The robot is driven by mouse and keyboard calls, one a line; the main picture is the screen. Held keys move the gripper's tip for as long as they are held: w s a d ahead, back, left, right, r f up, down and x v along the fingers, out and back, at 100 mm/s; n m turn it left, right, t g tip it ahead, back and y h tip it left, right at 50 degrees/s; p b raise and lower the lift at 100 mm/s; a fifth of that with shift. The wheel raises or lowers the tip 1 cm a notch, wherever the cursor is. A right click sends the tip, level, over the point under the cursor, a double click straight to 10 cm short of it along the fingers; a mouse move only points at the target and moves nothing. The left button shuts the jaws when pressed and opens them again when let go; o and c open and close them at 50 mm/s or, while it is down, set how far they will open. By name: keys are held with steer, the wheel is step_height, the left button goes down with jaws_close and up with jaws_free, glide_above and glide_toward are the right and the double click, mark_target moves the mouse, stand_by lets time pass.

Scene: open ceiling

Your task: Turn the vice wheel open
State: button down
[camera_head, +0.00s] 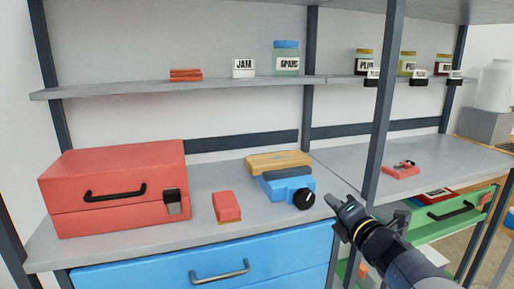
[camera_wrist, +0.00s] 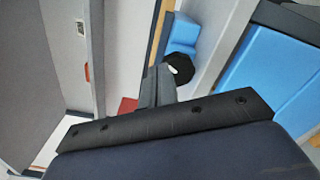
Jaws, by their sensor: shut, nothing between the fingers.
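A blue vice (camera_head: 282,183) sits on the grey worktop at the middle of the head view. Its black round wheel (camera_head: 303,199) faces the front right, towards my gripper. In the wrist view the vice (camera_wrist: 183,33) and its black wheel (camera_wrist: 179,68) show near the top middle, just beyond the fingers. My gripper (camera_head: 337,203) is to the right of the wheel in the head view, near the dark upright post. It is shut and empty. In the wrist view its fingers (camera_wrist: 158,84) point at the wheel, and contact with it cannot be told.
A red toolbox (camera_head: 115,186) stands on the worktop at left. A small red block (camera_head: 226,206) lies left of the vice, and a wooden block (camera_head: 278,162) lies behind it. A dark post (camera_head: 381,120) rises close to my arm. A green drawer (camera_head: 450,213) stands open at right.

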steer(key=shift+w+p, duration=0.1)
steer(key=shift+p, duration=0.5)
steer(key=w+f+p, duration=0.2)
steer(key=w+p, duration=0.4)
steer(key=p, duration=0.1)
steer(key=shift+a+f, duration=0.25)
steer(key=shift+a, duration=0.1)
steer(key=shift+s+a+f+b, duration=0.1)
steer(key=shift+a+b, duration=0.1)
steer(key=shift+b, duration=0.45)
stand_by(0.5)
steer(key=shift+s+a+r+b, duration=0.1)
steer(key=shift+a+r+b, duration=0.25)
steer(key=shift+b, duration=0.95)
steer(key=shift+s+a+r+b, duration=0.1)
steer(key=shift+r+b, duration=0.3)
steer(key=shift+b, duration=0.85)
steer(key=shift+w+d+r, duration=0.15)
steer(key=shift+d+r, duration=0.05)
steer(key=shift+r, duration=0.05)
steer(key=v, duration=0.6)
steer(key=shift+b, duration=0.45)
